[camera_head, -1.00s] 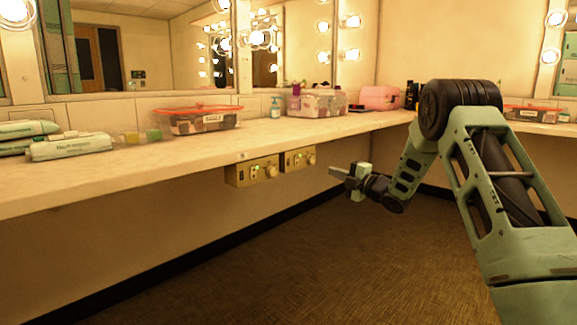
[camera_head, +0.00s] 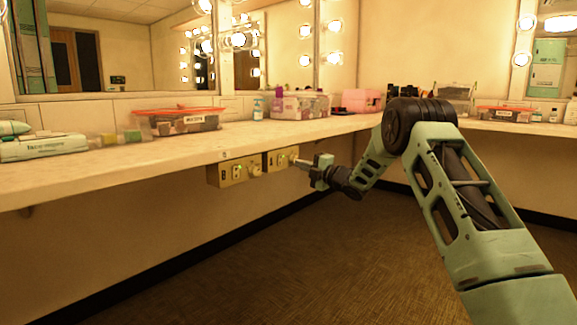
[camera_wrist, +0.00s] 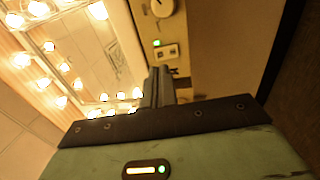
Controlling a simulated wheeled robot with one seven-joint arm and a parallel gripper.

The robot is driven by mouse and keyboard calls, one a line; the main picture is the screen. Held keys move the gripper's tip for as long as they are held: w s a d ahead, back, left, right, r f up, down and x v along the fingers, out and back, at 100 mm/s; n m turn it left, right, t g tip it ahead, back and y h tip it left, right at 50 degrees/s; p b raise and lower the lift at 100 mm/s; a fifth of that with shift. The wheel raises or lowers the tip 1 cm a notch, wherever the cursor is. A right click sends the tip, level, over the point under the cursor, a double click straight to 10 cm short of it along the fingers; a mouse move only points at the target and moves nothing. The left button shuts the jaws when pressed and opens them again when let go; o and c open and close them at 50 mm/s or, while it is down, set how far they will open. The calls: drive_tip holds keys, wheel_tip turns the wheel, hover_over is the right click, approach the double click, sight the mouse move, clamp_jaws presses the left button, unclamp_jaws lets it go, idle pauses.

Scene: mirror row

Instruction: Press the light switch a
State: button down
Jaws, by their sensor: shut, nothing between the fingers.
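Two brass switch boxes hang under the counter's front edge, a left one (camera_head: 235,171) and a right one (camera_head: 281,159). Each has a round knob and small fittings. I cannot read which is light switch a. My gripper (camera_head: 301,163) is shut and empty, pointing left at the right end of the right box, close to it; contact cannot be told. In the wrist view the shut fingers (camera_wrist: 159,82) point at a brass panel with a white knob (camera_wrist: 161,8), a green light (camera_wrist: 156,43) and a pale rocker-like fitting (camera_wrist: 167,52). The fingertips hide the panel's near part.
The long white counter (camera_head: 100,174) runs above the boxes. On it are a red-lidded bin (camera_head: 178,121), a clear box (camera_head: 299,104) and a pink case (camera_head: 361,100). Lit mirrors line the wall. The carpet (camera_head: 300,255) below is clear.

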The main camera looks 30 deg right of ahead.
sight(282, 156)
drive_tip(key=b+x, duration=0.1)
drive_tip(key=x, duration=0.5)
drive_tip(key=shift+b, duration=0.4)
drive_tip(key=shift+w+a+r, duration=0.1)
drive_tip(key=shift+r, duration=0.05)
